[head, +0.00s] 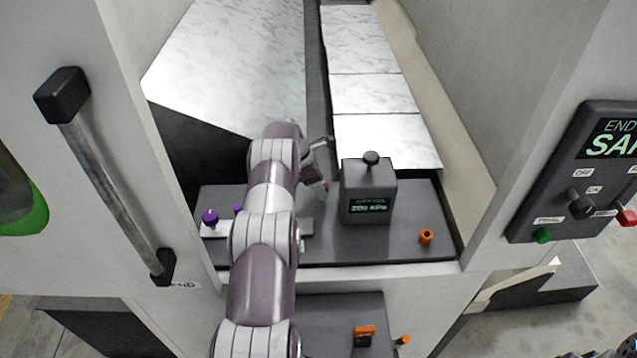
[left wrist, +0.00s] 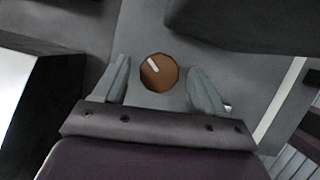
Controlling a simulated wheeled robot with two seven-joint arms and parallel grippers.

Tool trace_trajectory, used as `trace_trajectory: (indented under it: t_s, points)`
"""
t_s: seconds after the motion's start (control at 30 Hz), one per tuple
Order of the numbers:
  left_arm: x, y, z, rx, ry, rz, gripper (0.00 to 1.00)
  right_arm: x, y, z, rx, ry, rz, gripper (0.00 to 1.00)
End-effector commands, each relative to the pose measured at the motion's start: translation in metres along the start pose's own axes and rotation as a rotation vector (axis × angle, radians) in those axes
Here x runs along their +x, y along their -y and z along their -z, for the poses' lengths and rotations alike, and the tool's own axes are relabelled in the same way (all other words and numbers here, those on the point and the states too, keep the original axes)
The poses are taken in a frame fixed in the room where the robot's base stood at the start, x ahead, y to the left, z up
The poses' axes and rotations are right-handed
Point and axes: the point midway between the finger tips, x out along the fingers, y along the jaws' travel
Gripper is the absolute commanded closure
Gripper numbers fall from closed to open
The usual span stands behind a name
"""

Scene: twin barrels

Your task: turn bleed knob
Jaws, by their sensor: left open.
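A round brown-orange knob (left wrist: 158,72) with a white pointer line shows in the left wrist view, on a grey plate. Its pointer slants to the upper left. My left gripper (left wrist: 157,84) is open, with one finger on each side of the knob and a gap showing on both sides. In the head view my left gripper (head: 321,176) is beside the left of the grey gauge box (head: 368,193), partly hidden by my arm. A small orange bit shows at its fingertips; I cannot tell if it is the knob.
The gauge box has a lit display and a black top knob (head: 371,158). Purple knobs (head: 210,217) stand left of my arm, and an orange part (head: 426,237) stands right of the box. Cabinet walls flank the opening. A control panel (head: 585,175) is at the right.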

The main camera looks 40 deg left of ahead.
Motion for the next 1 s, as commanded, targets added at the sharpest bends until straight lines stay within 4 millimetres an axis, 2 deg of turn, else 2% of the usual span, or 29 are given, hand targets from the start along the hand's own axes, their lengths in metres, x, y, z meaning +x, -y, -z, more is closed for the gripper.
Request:
trace_trajectory:
  t_s: [0.13, 0.2, 0.3, 0.43, 0.53, 0.67, 0.93, 1.0]
  points:
    - [-0.032, -0.001, -0.003, -0.001, 0.001, -0.003, 0.29, -0.018, 0.000, 0.002, 0.000, 0.000, 0.000, 0.57]
    - [-0.059, 0.000, -0.006, -0.002, 0.000, -0.002, 0.29, -0.043, 0.000, 0.005, 0.000, 0.000, 0.000, 0.57]
    - [-0.089, 0.000, -0.006, -0.001, 0.000, -0.002, 0.29, -0.070, 0.000, 0.009, 0.000, -0.001, 0.000, 0.57]
    - [-0.114, 0.000, -0.004, -0.002, 0.000, -0.001, 0.29, -0.095, 0.000, 0.011, 0.000, -0.001, 0.000, 0.57]
    - [-0.124, 0.000, -0.003, -0.001, 0.000, 0.000, 0.29, -0.105, 0.000, 0.013, 0.000, 0.000, 0.000, 0.57]
    - [-0.127, 0.000, -0.001, 0.000, 0.000, 0.000, 0.29, -0.108, 0.000, 0.013, 0.000, 0.000, 0.000, 0.57]
    - [-0.123, 0.000, 0.000, 0.002, 0.000, 0.000, 0.29, -0.104, 0.000, 0.012, 0.000, 0.000, 0.000, 0.57]
    - [-0.111, 0.000, -0.007, 0.023, 0.001, -0.001, 0.29, -0.091, 0.000, 0.011, 0.000, 0.000, 0.000, 0.57]
